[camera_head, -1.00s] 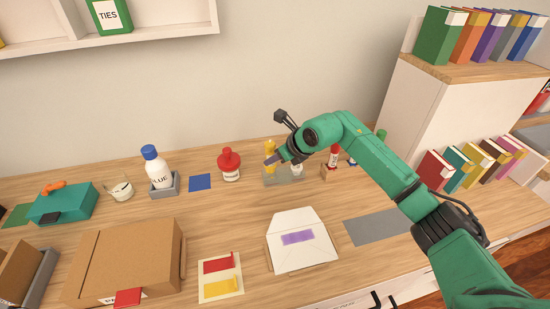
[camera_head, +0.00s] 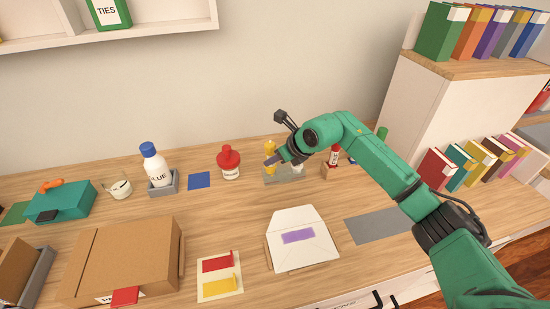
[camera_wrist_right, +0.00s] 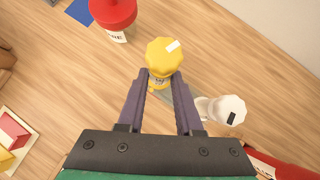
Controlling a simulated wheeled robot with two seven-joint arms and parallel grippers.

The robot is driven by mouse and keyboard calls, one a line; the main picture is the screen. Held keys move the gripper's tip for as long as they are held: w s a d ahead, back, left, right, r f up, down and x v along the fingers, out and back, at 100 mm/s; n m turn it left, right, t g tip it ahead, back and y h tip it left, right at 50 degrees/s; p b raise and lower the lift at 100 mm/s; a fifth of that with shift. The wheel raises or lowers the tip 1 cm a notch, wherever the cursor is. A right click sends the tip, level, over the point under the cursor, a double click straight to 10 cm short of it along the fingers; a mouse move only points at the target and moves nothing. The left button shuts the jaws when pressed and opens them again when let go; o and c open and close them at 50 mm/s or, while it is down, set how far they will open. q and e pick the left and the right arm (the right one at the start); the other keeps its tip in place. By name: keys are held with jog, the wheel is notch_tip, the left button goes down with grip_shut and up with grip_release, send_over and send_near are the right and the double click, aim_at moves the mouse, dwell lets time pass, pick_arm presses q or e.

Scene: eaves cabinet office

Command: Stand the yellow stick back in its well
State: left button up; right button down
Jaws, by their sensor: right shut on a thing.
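The yellow stick (camera_head: 270,146) is upright, with its yellow cap toward the camera in the right wrist view (camera_wrist_right: 163,57). My right gripper (camera_head: 272,160) is shut on it below the cap, with one dark finger on each side. A low grey stand (camera_head: 283,180) lies under the stick on the desk. A white-capped stick (camera_wrist_right: 228,109) stands at its other end. The fingers hide the stick's foot, so I cannot tell whether it is inside the well. My left gripper is not in view.
A red-capped bottle (camera_head: 229,162) stands left of the stand. A small wooden block with a red stick (camera_head: 333,158) is to its right. A white envelope (camera_head: 300,240) lies in front, with clear desk between. A glue bottle (camera_head: 155,166) and a blue patch (camera_head: 199,181) are further left.

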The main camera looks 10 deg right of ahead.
jog(key=shift+f+b, duration=0.85)
jog(key=shift+f, duration=0.25)
jog(key=c, duration=0.5)
grip_release()
jog(key=b+v, duration=0.2)
jog(key=v, duration=1.2)
jog(key=shift+r+b, duration=0.25)
jog(key=shift+b, duration=0.15)
jog(key=shift+s+d, duration=0.1)
